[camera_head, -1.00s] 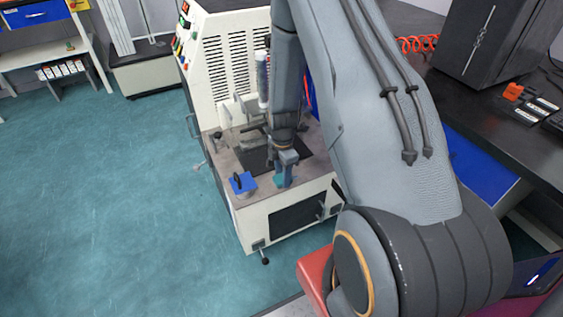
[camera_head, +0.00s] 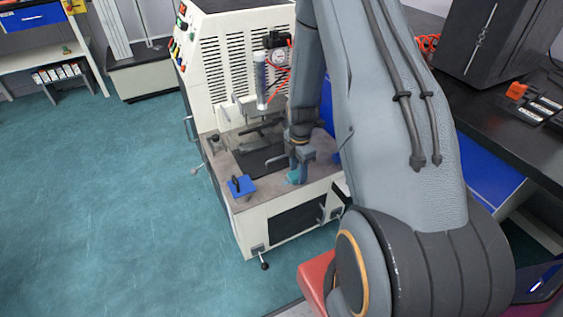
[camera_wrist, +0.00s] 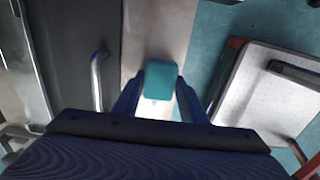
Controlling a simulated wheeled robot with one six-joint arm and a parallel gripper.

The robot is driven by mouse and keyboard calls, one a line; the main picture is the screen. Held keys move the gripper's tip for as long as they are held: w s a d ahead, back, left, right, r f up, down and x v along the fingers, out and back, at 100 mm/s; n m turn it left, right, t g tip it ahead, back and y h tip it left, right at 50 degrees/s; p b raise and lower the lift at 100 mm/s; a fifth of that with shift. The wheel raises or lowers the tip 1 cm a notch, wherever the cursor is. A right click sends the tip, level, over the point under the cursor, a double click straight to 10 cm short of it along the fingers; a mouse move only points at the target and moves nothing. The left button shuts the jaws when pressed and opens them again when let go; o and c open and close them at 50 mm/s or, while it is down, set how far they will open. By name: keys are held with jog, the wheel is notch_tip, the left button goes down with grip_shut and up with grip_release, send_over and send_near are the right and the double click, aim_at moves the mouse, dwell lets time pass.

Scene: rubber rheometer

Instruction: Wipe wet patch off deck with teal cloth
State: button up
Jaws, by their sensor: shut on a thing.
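My gripper (camera_head: 297,171) is shut on a folded teal cloth (camera_head: 294,178) at the front right part of the machine's deck (camera_head: 222,162). In the wrist view the cloth (camera_wrist: 160,80) sits between the two dark blue fingers of my gripper (camera_wrist: 161,92), over the grey-brown deck (camera_wrist: 155,30). The cloth is low at the deck, but I cannot tell whether it touches. I cannot make out a wet patch in either view; the cloth and my arm hide part of the deck.
A blue block with a dark handle (camera_head: 242,186) sits at the deck's front left corner. A dark plate (camera_head: 262,158) lies mid-deck, left of my gripper. The cream rheometer cabinet (camera_head: 225,65) rises behind. A black-topped bench (camera_head: 480,105) stands right. Teal floor (camera_head: 110,190) is open at left.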

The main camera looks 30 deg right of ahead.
jog(key=shift+a+f, duration=0.1)
jog(key=shift+a, duration=0.35)
jog(key=shift+s+a+p, duration=0.1)
jog(key=shift+a+p, duration=0.65)
jog(key=shift+a, duration=1.85)
jog(key=shift+a+r+p, duration=0.15)
jog(key=shift+r+p, duration=0.15)
jog(key=shift+r, duration=0.05)
notch_tip(320, 180, up, 8)
jog(key=p, duration=0.4)
jog(key=shift+f+p, duration=0.25)
jog(key=shift+p, duration=0.15)
jog(key=shift+r+p, duration=0.1)
jog(key=shift+p, duration=1.45)
jog(key=shift+p, duration=0.6)
